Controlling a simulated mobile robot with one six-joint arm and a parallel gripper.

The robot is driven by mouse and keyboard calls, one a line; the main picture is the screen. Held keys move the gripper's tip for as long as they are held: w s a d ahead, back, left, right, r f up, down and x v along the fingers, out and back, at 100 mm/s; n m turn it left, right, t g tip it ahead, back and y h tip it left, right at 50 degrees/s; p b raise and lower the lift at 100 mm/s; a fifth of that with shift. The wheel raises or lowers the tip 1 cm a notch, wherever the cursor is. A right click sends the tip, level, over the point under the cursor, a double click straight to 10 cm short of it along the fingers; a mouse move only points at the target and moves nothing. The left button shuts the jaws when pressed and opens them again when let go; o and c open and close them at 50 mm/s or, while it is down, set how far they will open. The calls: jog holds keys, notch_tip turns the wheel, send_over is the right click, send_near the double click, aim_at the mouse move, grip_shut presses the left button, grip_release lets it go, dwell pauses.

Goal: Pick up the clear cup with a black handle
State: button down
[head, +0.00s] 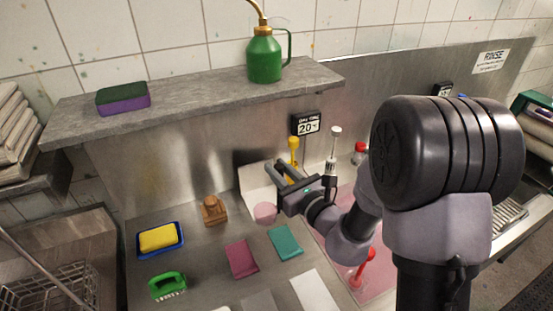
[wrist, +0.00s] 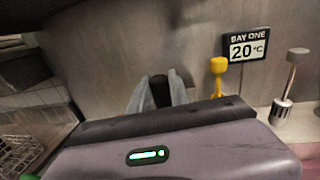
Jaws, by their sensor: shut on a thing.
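My gripper (head: 277,172) is over the far part of the metal counter, in front of the back panel. In the wrist view its two grey fingers (wrist: 160,95) are shut on a dark upright piece (wrist: 159,90), which looks like the black handle. The clear cup's body cannot be made out for certain. A pale pinkish round shape (head: 265,212) shows just below my gripper in the head view, and I cannot tell whether it is the cup. My gripper's housing hides what is below the fingers in the wrist view.
A yellow-topped tool (head: 294,146) and a grey-topped one (head: 333,145) stand close to my gripper's right. A wooden block (head: 214,209), a yellow sponge in a blue dish (head: 160,238), a green brush (head: 167,285) and pink (head: 241,258) and teal (head: 286,242) cloths lie on the counter.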

jog(key=shift+s+d+r+p, duration=0.15)
jog(key=shift+s+p, duration=0.4)
jog(key=shift+s, duration=0.9)
jog(key=shift+s+d+r+p, duration=0.15)
jog(key=shift+s+p, duration=0.4)
jog(key=shift+s, duration=0.85)
